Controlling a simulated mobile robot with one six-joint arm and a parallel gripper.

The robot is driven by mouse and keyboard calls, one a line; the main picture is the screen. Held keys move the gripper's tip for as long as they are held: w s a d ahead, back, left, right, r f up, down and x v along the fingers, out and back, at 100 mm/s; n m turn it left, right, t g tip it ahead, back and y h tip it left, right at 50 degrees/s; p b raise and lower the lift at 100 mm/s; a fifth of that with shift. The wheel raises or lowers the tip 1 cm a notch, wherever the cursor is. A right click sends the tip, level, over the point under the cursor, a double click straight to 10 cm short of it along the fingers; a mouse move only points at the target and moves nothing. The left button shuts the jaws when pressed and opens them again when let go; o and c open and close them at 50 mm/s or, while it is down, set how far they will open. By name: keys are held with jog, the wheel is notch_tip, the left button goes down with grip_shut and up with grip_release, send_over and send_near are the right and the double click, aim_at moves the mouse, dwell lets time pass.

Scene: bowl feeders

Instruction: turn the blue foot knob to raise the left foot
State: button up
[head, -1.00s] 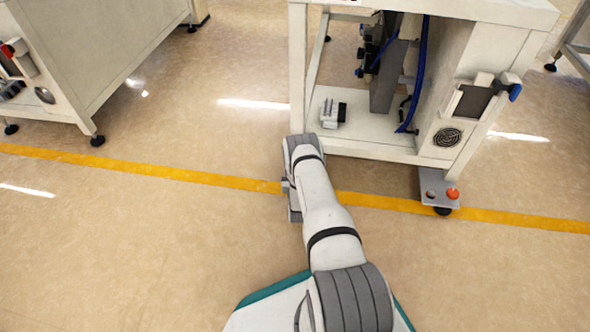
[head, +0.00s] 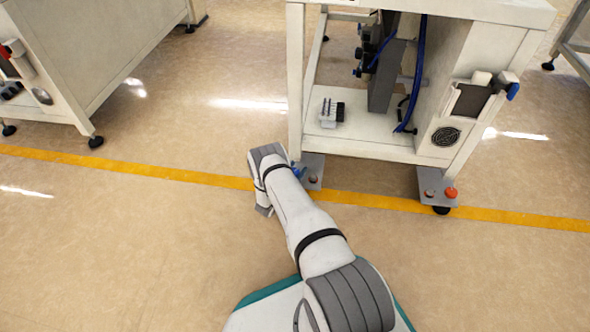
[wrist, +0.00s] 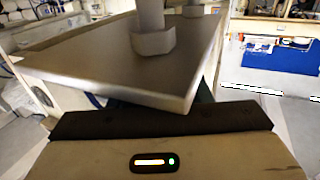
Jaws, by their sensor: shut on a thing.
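The blue foot knob (head: 298,171) shows as a small blue patch beside my wrist in the head view, at the left front foot of the machine. The grey left foot plate (head: 313,168) is partly hidden by my arm. In the wrist view the plate (wrist: 120,65) fills the upper middle, with a nut and post (wrist: 152,38) on top. My gripper (wrist: 160,125) is low, just in front of the plate's near edge. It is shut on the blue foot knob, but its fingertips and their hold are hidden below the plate.
The white machine frame (head: 294,80) stands above the foot. The right foot plate (head: 437,185) carries a red-orange knob (head: 450,193). Another cabinet (head: 90,60) stands at the left. The floor around my arm is open, crossed by a yellow line (head: 130,167).

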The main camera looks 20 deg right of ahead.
jog(key=m+g+h, duration=0.1)
jog(key=m+g, duration=0.1)
jog(key=g, duration=0.1)
jog(key=m+g+h, duration=0.1)
jog(key=m+g, duration=0.1)
jog(key=g, duration=0.1)
jog(key=s+m+g+h, duration=0.1)
jog(key=m+g, duration=0.1)
jog(key=g, duration=0.1)
jog(key=shift+m+g, duration=0.3)
jog(key=shift+g, duration=0.3)
jog(key=o, duration=1)
jog(key=shift+d, duration=0.15)
jog(key=a, duration=0.8)
jog(key=shift+w, duration=0.1)
